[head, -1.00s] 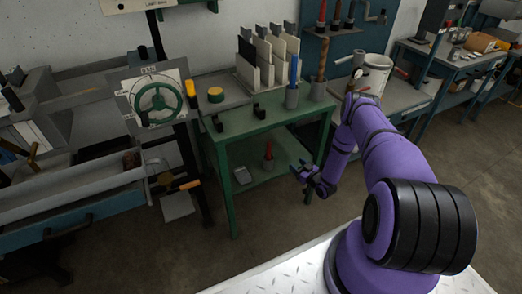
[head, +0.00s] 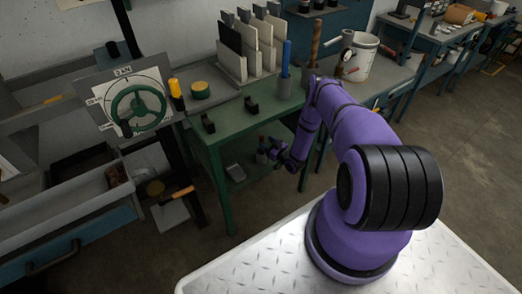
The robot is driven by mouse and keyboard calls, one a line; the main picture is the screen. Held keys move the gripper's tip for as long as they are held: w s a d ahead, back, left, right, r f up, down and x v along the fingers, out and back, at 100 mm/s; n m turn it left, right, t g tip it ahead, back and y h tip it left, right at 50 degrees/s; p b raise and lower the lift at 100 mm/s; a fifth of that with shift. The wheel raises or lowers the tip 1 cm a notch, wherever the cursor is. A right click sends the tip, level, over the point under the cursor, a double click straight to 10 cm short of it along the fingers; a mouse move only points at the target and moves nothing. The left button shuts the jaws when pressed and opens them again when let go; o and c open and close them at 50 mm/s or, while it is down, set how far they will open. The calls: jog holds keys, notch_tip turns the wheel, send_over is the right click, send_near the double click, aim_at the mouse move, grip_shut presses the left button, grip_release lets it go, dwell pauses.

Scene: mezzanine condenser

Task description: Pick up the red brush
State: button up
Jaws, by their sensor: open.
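A slim upright item with a red top (head: 262,145) stands on the lower shelf of the green table; it looks like the red brush, but it is too small to be sure. My gripper (head: 278,149) is open and empty. In the picture it is just right of the red item, in front of the table's right side and below the tabletop height. I cannot tell the depth gap between them.
The green tabletop (head: 238,122) carries black holders, with a blue-handled tool (head: 285,60) at its back. A grey box (head: 236,172) lies on the lower shelf. A green handwheel (head: 139,110) stands left. A white bucket (head: 357,55) is on the bench behind right.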

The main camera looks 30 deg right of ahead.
jog(key=shift+w+a+r, duration=0.1)
jog(key=shift+w+a, duration=0.2)
jog(key=shift+w, duration=0.55)
jog(key=shift+w+a+r, duration=0.15)
jog(key=shift+w+a, duration=0.1)
jog(key=shift+w, duration=0.65)
jog(key=shift+w+a+r, duration=0.1)
jog(key=shift+w+a, duration=0.2)
jog(key=shift+w, duration=0.55)
jog(key=c, duration=1)
jog(key=shift+r, duration=0.1)
